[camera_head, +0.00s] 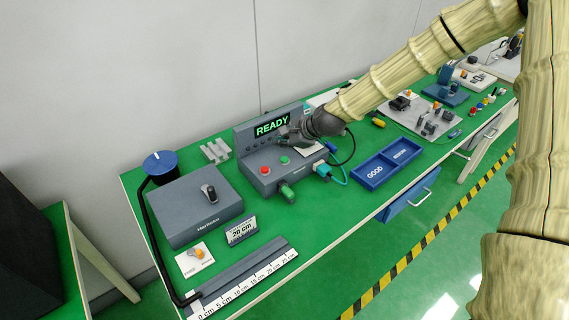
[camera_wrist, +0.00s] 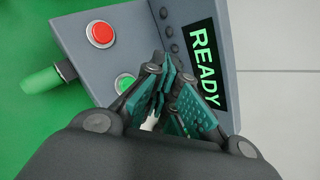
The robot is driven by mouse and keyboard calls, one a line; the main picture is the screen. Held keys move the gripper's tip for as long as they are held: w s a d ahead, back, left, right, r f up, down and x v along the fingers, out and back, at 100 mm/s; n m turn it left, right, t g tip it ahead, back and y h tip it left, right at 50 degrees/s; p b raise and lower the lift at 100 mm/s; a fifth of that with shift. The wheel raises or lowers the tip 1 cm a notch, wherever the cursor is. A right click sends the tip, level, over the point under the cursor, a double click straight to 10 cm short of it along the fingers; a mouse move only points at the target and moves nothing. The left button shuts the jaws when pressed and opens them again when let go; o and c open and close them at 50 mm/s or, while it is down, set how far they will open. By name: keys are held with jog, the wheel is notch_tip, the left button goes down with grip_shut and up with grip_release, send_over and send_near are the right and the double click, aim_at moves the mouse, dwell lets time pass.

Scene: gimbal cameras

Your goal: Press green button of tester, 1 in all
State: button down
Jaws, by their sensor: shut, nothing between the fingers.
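The tester (camera_head: 275,167) is a grey box on the green bench, with an upright back panel whose screen (camera_head: 272,125) reads READY in green. Its green button (camera_head: 284,160) sits to the right of a red button (camera_head: 265,170). In the wrist view the green button (camera_wrist: 125,83) shows just left of my fingers, partly covered by a finger, and the red button (camera_wrist: 100,34) is clear. My gripper (camera_head: 287,133) is shut and empty, its fingers (camera_wrist: 173,92) close together between the green button and the screen. I cannot tell whether it touches the panel.
A green connector (camera_head: 287,192) sticks out of the tester's front. A grey Harmohn-like labelled box (camera_head: 197,207) stands to the left. A blue tray (camera_head: 388,163) marked GOOD lies to the right, with cables (camera_head: 338,172) between. Bare green bench lies around the tester's front.

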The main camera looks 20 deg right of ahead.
aim_at(282, 160)
jog(key=shift+f+b, duration=0.75)
jog(key=shift+f, duration=1)
jog(key=shift+f, duration=0.15)
jog(key=shift+f, duration=0.25)
jog(key=shift+f+b, duration=0.4)
jog(key=shift+b, duration=0.05)
dwell(0.8)
jog(key=shift+r, duration=0.15)
jog(key=shift+r+p, duration=0.6)
jog(key=shift+r, duration=0.1)
jog(key=shift+r, duration=0.1)
jog(key=shift+r+p, duration=1.85)
jog(key=shift+r, duration=0.6)
